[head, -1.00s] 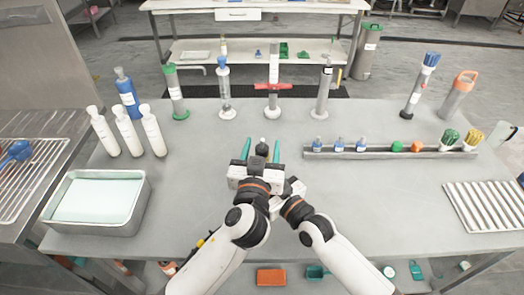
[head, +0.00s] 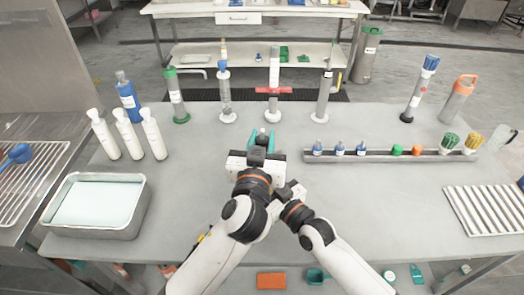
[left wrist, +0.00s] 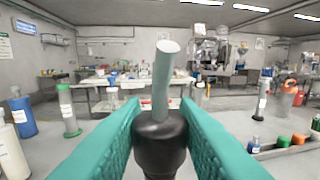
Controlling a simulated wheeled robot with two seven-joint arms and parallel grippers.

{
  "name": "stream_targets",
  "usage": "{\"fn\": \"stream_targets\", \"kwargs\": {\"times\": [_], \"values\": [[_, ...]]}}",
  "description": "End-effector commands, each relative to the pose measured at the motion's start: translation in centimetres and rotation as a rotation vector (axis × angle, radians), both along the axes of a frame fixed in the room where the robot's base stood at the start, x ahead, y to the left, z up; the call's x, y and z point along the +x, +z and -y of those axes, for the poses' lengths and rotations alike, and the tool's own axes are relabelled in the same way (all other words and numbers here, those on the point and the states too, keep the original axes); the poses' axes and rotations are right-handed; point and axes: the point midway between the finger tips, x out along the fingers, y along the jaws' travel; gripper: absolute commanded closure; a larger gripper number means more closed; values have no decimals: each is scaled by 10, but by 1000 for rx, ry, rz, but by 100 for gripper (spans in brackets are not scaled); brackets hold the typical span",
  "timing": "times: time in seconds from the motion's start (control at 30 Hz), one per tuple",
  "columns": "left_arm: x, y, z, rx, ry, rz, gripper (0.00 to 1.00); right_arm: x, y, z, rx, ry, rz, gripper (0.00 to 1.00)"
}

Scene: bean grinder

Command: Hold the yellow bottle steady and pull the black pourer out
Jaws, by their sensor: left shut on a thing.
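My left gripper (head: 262,142) is at the middle of the table, its two teal fingers close together. In the left wrist view, the fingers lie on both sides of the black pourer (left wrist: 161,130), shut on its round black body. A pale grey-green spout (left wrist: 162,80) rises from it, leaning slightly. Only the pourer's small top shows between the fingertips in the head view. I cannot make out the yellow bottle; my gripper and arm cover the space below. My right gripper (head: 289,191) is just right of and nearer than the left one; its fingers are hidden.
A grey rack (head: 390,154) with small capped items stands to the right. Several tall cylinders, one with a red clamp (head: 273,90), line the back edge. White bottles (head: 129,134) and a metal tray (head: 147,205) are at left. The table's right middle is clear.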

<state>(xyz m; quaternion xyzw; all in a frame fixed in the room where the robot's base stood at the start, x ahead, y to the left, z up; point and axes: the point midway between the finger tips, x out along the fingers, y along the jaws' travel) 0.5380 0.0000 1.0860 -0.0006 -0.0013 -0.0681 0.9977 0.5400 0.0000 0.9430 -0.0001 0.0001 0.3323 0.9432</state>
Motion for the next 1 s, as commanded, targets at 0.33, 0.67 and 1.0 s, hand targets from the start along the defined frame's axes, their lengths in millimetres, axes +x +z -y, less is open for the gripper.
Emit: {"fn": "stream_targets", "kwargs": {"times": [0.33,0.67,1.0], "values": [[0,58,0,-1,0,0,94,0,-1,0,-1,0,-1,78],[0,63,0,1,0,-3,94,0,-1,0,-1,0,-1,78],[0,63,0,1,0,-3,94,0,0,0,-1,0,-1,21]]}}
